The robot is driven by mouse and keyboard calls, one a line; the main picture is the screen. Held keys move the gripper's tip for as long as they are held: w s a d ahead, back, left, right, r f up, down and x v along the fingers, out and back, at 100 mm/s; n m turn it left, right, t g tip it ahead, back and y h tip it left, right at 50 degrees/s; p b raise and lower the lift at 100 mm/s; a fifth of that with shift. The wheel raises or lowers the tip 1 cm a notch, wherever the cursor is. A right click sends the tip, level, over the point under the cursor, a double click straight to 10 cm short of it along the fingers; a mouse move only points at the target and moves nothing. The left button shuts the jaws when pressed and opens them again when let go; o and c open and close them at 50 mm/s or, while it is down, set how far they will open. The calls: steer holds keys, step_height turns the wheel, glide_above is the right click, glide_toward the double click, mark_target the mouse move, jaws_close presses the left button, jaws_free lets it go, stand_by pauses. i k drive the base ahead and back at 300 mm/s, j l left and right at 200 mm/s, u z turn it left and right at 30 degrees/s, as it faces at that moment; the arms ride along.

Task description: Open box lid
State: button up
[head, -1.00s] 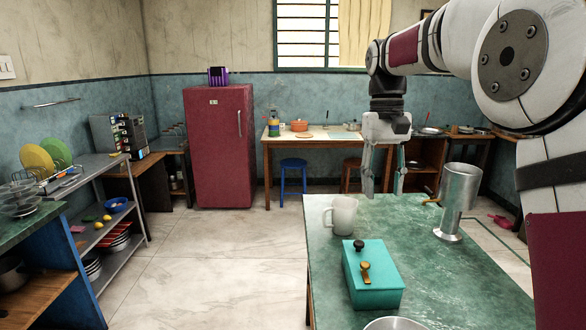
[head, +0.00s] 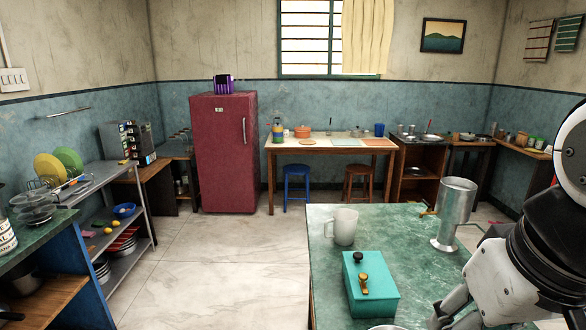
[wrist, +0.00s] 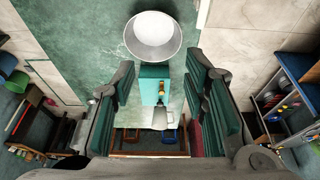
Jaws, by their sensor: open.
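A teal box (head: 370,295) stands on the green table with its lid (head: 369,272) closed. The lid carries a dark knob (head: 358,257) and an orange-gold handle (head: 364,282). My gripper (head: 448,308) is at the lower right in the head view, to the right of the box and apart from it. In the wrist view, my gripper's (wrist: 160,74) fingers are spread wide and empty. The box (wrist: 152,86) shows between them, farther off.
A white mug (head: 345,227) stands behind the box, and a metal cylinder (head: 455,205) stands to the right on the green table (head: 400,225). A white bowl (wrist: 153,38) is near the box in the wrist view. Bare tabletop lies right of the box.

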mark_target(381, 284)
steer(key=i+l+u, duration=0.1)
steer(key=l+u, duration=0.65)
steer(key=l, duration=0.2)
steer(key=i, duration=0.05)
